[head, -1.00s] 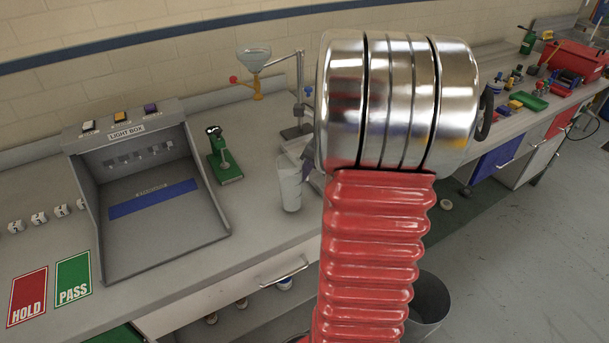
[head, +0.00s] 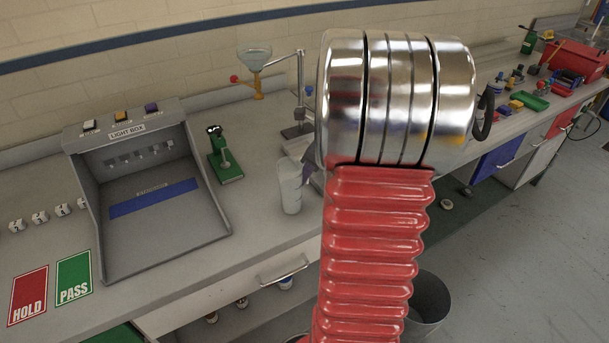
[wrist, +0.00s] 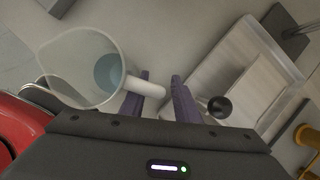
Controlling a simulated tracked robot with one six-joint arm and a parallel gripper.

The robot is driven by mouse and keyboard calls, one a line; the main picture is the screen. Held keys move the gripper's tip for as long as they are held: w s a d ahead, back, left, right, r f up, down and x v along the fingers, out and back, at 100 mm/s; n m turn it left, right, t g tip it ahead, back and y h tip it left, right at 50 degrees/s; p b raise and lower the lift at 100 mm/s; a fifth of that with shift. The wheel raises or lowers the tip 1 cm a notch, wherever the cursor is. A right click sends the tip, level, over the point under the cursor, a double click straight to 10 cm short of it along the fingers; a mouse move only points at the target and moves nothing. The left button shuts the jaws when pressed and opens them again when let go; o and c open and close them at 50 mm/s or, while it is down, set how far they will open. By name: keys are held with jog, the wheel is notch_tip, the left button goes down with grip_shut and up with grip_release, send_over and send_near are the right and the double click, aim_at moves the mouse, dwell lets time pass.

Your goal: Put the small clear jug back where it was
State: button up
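The small clear jug (head: 290,190) is upright at the bench front, right of the green-based stand; I cannot tell whether its base touches the bench. In the wrist view the jug (wrist: 73,62) is at upper left, with bluish liquid inside. Its white handle (wrist: 150,89) reaches between the purple fingers of my gripper (wrist: 160,78). In the head view my arm hides most of the gripper; one purple finger shows beside the jug.
The light box (head: 150,200) stands left, with HOLD (head: 28,296) and PASS (head: 74,277) cards before it. A green-based stand (head: 225,165) and a funnel on a yellow holder (head: 255,62) are nearby.

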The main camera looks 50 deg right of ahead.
jog(key=v, duration=1.2)
jog(key=shift+r, duration=0.1)
dwell(0.6)
